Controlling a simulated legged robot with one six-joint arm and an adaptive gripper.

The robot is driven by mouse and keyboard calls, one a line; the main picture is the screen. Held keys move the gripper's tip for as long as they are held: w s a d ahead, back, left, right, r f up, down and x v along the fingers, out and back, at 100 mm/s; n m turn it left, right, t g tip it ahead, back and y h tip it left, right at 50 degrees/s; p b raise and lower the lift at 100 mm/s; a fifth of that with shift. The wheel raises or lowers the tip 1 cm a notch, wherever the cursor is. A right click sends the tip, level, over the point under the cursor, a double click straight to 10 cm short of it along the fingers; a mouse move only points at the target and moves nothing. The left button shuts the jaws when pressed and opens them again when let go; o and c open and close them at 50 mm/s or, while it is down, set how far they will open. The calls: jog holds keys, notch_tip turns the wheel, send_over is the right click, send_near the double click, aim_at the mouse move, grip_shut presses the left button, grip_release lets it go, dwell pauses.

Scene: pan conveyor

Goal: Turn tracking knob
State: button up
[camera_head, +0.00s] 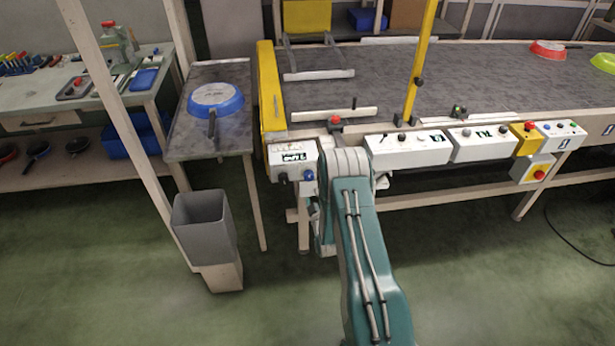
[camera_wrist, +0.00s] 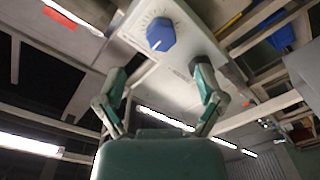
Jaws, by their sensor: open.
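A blue knob (camera_wrist: 160,34) with a pale pointer mark sits on a white panel (camera_wrist: 185,52) with a printed dial scale in the wrist view. My gripper (camera_wrist: 160,70) is open, its two green fingers apart below the knob in the picture. The knob lies in line with the gap, and neither finger appears to touch it. In the head view, a white control box (camera_head: 279,155) with a small display stands at the conveyor's near left corner. It carries a blue knob (camera_head: 308,175) and a darker one (camera_head: 283,177). My arm hides most of my gripper there.
The conveyor belt (camera_head: 380,72) has a red pan (camera_head: 547,48) and a lime pan (camera_head: 604,62) at its far right. A blue pan (camera_head: 216,97) lies on the left side table. A grey bin (camera_head: 203,225) stands left of my arm. More control boxes (camera_head: 408,149) line the front edge.

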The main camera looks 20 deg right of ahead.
aim_at(309, 178)
jog(key=x, duration=0.8)
jog(key=shift+a, duration=0.4)
jog(key=shift+w+d, duration=0.35)
jog(key=shift+a, duration=0.15)
jog(key=c, duration=1.1)
